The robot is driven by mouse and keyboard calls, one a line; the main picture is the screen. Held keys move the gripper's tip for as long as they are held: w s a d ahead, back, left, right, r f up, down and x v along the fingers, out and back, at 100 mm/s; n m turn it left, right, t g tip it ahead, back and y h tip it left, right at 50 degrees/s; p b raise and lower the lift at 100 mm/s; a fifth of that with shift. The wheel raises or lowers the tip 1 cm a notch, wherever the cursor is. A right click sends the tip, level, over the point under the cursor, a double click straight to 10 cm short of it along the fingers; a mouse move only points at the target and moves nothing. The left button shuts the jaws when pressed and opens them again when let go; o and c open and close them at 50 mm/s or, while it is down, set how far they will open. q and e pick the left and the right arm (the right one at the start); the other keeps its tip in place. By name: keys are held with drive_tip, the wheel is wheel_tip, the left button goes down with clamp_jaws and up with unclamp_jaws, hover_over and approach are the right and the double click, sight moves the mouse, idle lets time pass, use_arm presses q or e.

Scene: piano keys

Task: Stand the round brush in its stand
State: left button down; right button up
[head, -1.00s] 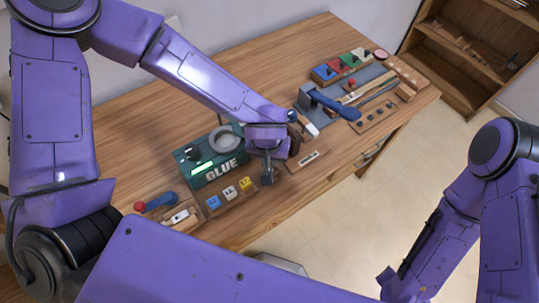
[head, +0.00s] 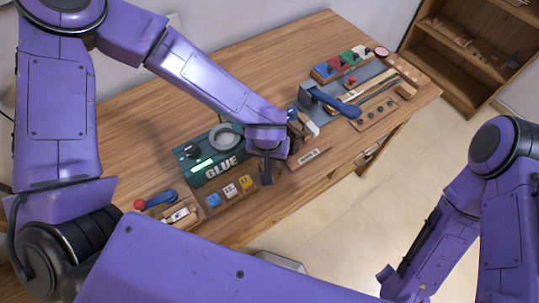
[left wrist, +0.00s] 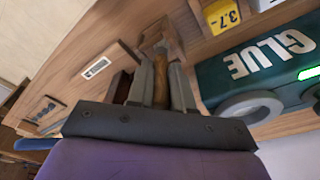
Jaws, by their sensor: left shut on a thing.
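My left gripper (head: 267,178) is low over the front of the bench, just right of the glue machine. In the left wrist view its fingers (left wrist: 158,72) are shut on a slim brown wooden handle (left wrist: 160,84), which I take to be the round brush. The brush's round head is not clear in either view. A wooden block with a white label (head: 307,157) is right of the gripper and may be the stand; it also shows in the left wrist view (left wrist: 97,67).
The green glue machine (head: 222,170) has a grey round part on top. Coloured blocks (head: 230,190) stand in a wooden rack before it. A blue-handled tool (head: 335,103) lies right of the gripper. The bench's back left (head: 135,130) is clear.

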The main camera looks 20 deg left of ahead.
use_arm(q)
drive_tip(key=shift+f, duration=0.3)
idle(0.5)
drive_tip(key=c, duration=0.5)
unclamp_jaws()
drive_tip(key=shift+c, duration=0.2)
wheel_tip(320, 180, up, 5)
drive_tip(key=p, duration=0.6)
drive_tip(key=shift+r+p, duration=1.1)
drive_tip(key=shift+p, duration=0.25)
drive_tip(key=shift+f, duration=0.1)
